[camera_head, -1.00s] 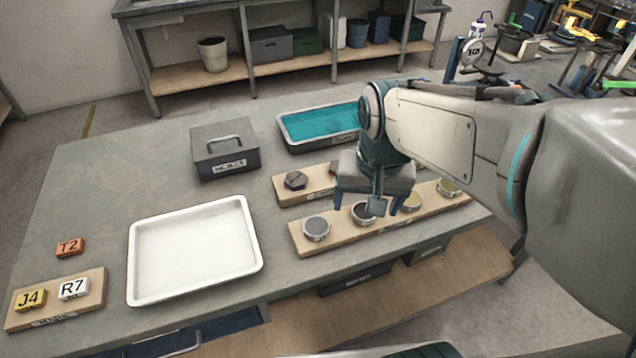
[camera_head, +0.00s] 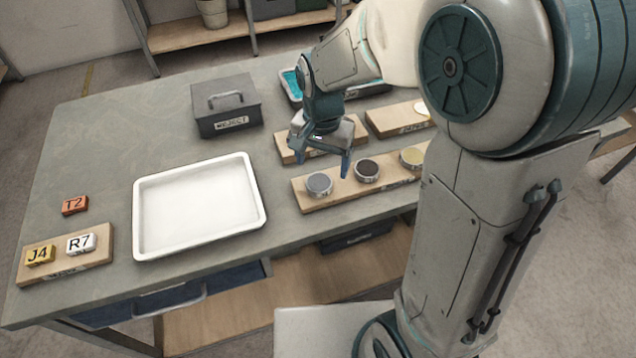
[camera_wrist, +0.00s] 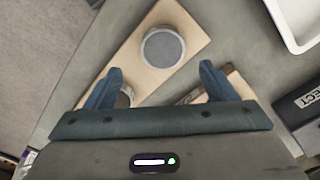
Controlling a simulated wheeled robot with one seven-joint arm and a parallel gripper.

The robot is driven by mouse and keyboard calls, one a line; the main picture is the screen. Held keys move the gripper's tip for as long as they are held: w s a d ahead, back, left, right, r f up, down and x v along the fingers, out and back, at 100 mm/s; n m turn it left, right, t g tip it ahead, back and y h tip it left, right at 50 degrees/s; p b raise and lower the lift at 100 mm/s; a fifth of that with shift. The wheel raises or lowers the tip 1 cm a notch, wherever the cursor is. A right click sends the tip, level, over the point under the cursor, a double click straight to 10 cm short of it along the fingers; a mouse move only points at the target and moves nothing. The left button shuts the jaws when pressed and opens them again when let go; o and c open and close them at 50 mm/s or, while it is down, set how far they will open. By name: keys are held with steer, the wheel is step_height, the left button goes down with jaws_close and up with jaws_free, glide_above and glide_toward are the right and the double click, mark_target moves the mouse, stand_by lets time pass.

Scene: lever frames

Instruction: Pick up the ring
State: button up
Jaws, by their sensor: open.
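No plain ring stands out in either view. The nearest round things are shallow discs with metal rims on a front wooden board (camera_head: 335,196): a grey one (camera_head: 319,184), a dark one (camera_head: 367,170) and a yellowish one (camera_head: 412,157). My gripper (camera_head: 322,152) is open and empty, pointing down above the boards, behind and near the grey disc. In the wrist view, a grey disc with a silver rim (camera_wrist: 162,47) lies on a board just beyond and between the open fingertips (camera_wrist: 160,75). Another round rim is partly hidden by the left finger.
A white tray (camera_head: 140,215) lies left of the boards. A lidded grey box (camera_head: 225,108) stands behind it. Blocks marked T2 (camera_head: 75,205), J4 (camera_head: 40,255) and R7 (camera_head: 81,243) are at far left. A teal-lined tray (camera_head: 290,85) is behind my gripper. Bare table surrounds the white tray.

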mark_target(319, 182)
steer(key=f, duration=0.5)
steer(key=shift+s+a+f, duration=0.15)
steer(key=shift+a+f, duration=0.15)
steer(key=shift+c, duration=0.4)
steer(key=c, duration=1.1)
steer(key=shift+r, duration=0.1)
